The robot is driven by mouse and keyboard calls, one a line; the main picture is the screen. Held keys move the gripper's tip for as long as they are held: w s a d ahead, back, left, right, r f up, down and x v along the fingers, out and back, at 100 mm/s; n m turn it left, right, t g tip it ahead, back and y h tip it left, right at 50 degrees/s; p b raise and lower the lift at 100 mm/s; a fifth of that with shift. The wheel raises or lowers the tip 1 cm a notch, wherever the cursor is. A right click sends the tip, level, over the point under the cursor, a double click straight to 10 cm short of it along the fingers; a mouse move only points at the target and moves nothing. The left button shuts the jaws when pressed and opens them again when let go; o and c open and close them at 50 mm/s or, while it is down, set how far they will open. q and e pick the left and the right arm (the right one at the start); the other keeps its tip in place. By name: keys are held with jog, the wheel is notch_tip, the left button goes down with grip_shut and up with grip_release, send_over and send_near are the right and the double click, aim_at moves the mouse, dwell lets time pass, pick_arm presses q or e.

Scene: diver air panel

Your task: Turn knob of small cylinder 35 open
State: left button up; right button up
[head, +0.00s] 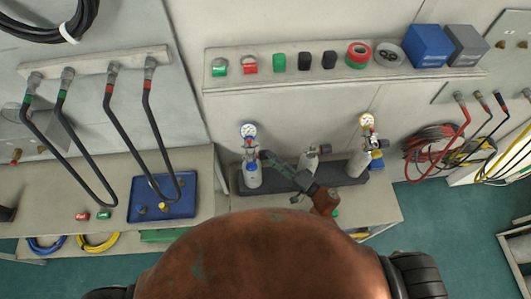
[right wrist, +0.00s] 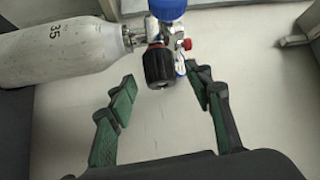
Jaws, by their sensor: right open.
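My right gripper (head: 265,156) is at the cylinder's valve, coming from the right. In the wrist view its green-padded fingers (right wrist: 164,88) are open and empty. The knob is just beyond the tips, roughly between them, with no clear contact. My left gripper is not in view.
A shelf (head: 290,84) with coloured items runs above. A blue tray (head: 140,210) and hanging black hoses are left.

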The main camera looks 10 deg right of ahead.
jog(key=shift+x, duration=1.2)
jog(key=shift+w+a+r, duration=0.1)
jog(key=shift+w+a, duration=0.05)
jog(key=shift+a, duration=0.05)
jog(key=shift+w+a, duration=0.2)
jog(key=c, duration=1.2)
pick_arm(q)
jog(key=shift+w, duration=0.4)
